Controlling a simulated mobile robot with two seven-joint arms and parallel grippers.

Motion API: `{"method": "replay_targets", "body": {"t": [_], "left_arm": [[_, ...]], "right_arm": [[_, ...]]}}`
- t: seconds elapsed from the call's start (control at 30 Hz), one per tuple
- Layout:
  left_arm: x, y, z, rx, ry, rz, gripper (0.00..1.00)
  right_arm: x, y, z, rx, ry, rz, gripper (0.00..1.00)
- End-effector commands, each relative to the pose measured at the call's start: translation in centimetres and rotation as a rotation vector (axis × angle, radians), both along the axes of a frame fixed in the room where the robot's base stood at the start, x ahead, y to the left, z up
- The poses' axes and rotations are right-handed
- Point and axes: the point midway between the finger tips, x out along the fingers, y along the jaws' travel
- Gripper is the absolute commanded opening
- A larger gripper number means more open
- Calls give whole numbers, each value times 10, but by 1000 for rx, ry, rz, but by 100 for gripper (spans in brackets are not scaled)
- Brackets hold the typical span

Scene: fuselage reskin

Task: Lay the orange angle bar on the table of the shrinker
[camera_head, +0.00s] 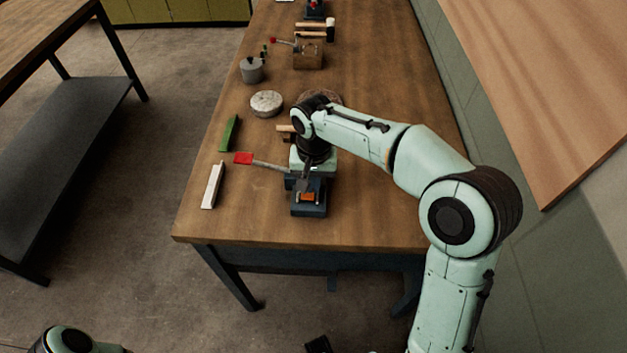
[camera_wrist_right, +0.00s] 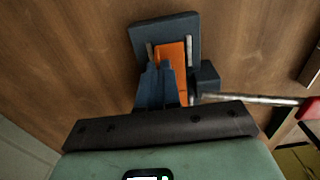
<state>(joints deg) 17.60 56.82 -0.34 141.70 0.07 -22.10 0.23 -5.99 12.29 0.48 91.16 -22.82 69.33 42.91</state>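The orange angle bar (camera_head: 307,197) lies within the dark blue shrinker (camera_head: 309,210) at the near end of the wooden table. In the right wrist view the bar (camera_wrist_right: 172,62) rests lengthwise on the shrinker's blue table (camera_wrist_right: 180,25). My right gripper (camera_head: 304,185) points down over the shrinker. In the wrist view its dark fingers (camera_wrist_right: 158,75) overlap the bar's left side. Their grip and the bar's near end are partly hidden. My left gripper does not show clearly; only a bit of the left arm shows at bottom left.
The shrinker's lever with its red knob (camera_head: 243,158) sticks out left. A white bar (camera_head: 213,185), a green bar (camera_head: 229,133), a round pale block (camera_head: 266,103) and a grey pot (camera_head: 252,70) lie along the left side. The table's near right corner is clear.

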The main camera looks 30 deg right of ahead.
Motion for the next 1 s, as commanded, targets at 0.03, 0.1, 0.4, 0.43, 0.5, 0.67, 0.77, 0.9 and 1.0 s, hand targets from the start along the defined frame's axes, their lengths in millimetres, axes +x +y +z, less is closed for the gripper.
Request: {"method": "replay_targets", "body": {"t": [0.03, 0.1, 0.4, 0.43, 0.5, 0.67, 0.77, 0.9, 1.0], "left_arm": [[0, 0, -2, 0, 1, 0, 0], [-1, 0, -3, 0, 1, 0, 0], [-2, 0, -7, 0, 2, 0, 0], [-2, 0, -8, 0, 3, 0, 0], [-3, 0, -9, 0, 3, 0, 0], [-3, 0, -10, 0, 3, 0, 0], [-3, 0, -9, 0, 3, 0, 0], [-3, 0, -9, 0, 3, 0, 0], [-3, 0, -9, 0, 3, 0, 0]], "right_arm": [[0, 0, -2, 0, 1, 0, 0], [0, 0, -4, 0, 1, 0, 0], [0, 0, -12, 0, 0, 0, 0], [0, 0, -12, 0, 0, 0, 0], [0, 0, -14, 0, 0, 0, 0], [0, 0, -16, -1, -1, 0, 19], [0, 0, -15, -1, -1, 0, 32], [0, 0, -15, -1, -1, 0, 32], [0, 0, -14, 0, 0, 0, 32]]}}
